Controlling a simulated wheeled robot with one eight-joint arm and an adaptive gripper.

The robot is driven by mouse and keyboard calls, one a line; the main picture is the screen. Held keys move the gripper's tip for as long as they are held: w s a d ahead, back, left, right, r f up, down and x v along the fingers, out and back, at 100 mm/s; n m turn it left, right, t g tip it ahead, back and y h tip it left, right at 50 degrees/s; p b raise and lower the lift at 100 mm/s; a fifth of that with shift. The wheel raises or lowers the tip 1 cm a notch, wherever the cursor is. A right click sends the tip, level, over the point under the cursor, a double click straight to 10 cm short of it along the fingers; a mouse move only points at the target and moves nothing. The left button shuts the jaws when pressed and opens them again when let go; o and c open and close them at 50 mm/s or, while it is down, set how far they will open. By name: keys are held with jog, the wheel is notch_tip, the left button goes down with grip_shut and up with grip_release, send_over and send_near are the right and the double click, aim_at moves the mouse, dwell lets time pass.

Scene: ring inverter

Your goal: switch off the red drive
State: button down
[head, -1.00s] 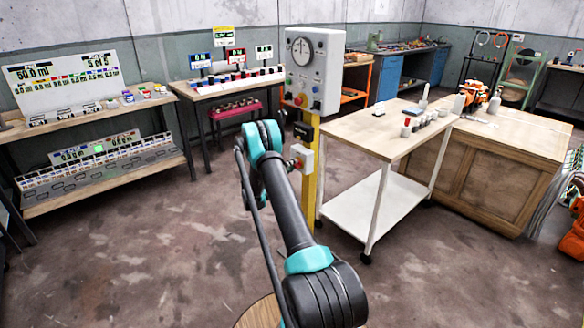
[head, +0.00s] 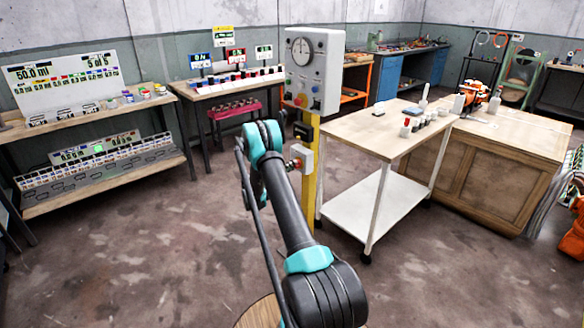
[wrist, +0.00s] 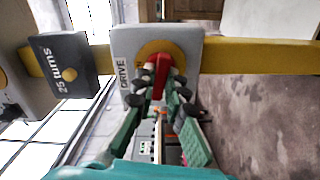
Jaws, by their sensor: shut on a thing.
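The red drive switch is a red handle (wrist: 162,76) on a yellow round plate, set in a light grey box (wrist: 190,44) lettered "DRIVE". In the wrist view my gripper (wrist: 162,84) has its dark fingertips on both sides of the red handle and is shut on it. The handle's lower part is partly hidden between the fingers. In the head view the drive box (head: 302,160) is on the yellow post (head: 309,190), just right of my arm.
A dark box marked "25 turns" (wrist: 68,66) is beside the drive box on the same post. A grey panel with a dial (head: 315,72) tops the post. A white-legged table (head: 350,130) with small items stands close on the right.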

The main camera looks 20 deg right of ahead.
jog(key=shift+f+n, duration=0.1)
jog(key=shift+n, duration=1.3)
jog(key=c, duration=1.6)
grip_release()
jog(key=shift+o, duration=0.2)
jog(key=v, duration=1.2)
